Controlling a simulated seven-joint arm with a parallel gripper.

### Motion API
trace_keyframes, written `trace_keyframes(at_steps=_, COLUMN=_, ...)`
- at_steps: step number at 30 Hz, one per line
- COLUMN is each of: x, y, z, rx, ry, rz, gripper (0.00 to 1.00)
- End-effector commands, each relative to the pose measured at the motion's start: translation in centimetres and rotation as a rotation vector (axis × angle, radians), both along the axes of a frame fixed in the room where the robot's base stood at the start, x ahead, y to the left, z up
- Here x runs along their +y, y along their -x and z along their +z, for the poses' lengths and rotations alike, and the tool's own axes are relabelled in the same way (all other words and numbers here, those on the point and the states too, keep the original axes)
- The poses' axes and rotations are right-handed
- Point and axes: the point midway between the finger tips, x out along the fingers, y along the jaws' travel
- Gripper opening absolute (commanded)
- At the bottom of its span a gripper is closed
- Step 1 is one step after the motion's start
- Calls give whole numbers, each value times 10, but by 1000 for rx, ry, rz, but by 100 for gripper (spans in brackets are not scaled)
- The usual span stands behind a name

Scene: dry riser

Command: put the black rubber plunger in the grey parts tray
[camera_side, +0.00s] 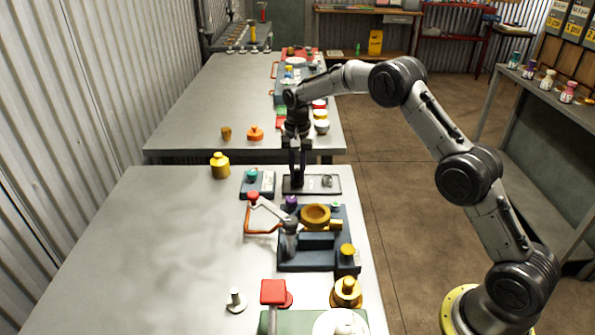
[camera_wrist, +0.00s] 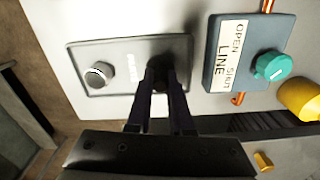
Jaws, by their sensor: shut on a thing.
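The grey parts tray (camera_wrist: 118,53) lies flat on the near table, and it also shows in the side view (camera_side: 325,192). A silver round part (camera_wrist: 99,74) sits at its left end in the wrist view. My gripper (camera_side: 297,180) points down over the tray's left part in the side view, which is its right end in the wrist view. It is shut on the black rubber plunger (camera_wrist: 160,72), a dark shape between the fingertips, mostly hidden by them. I cannot tell whether the plunger touches the tray floor.
A blue-grey block with a teal knob (camera_wrist: 272,67), labelled OPEN, SHUT and LINE, stands close beside the tray. A yellow jar-like part (camera_side: 219,166) is behind it. A blue fixture (camera_side: 315,256) with an orange ring and red-handled lever stands nearer. The table's left half is clear.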

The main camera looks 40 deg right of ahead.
Motion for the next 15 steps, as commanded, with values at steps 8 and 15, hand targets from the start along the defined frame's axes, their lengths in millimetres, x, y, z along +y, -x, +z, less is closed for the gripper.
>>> trace_keyframes(at_steps=8, x=0, y=0, z=-3, rx=0, ry=0, rz=0, gripper=46)
trace_keyframes(at_steps=15, x=0, y=0, z=-3, rx=0, ry=0, rz=0, gripper=49)
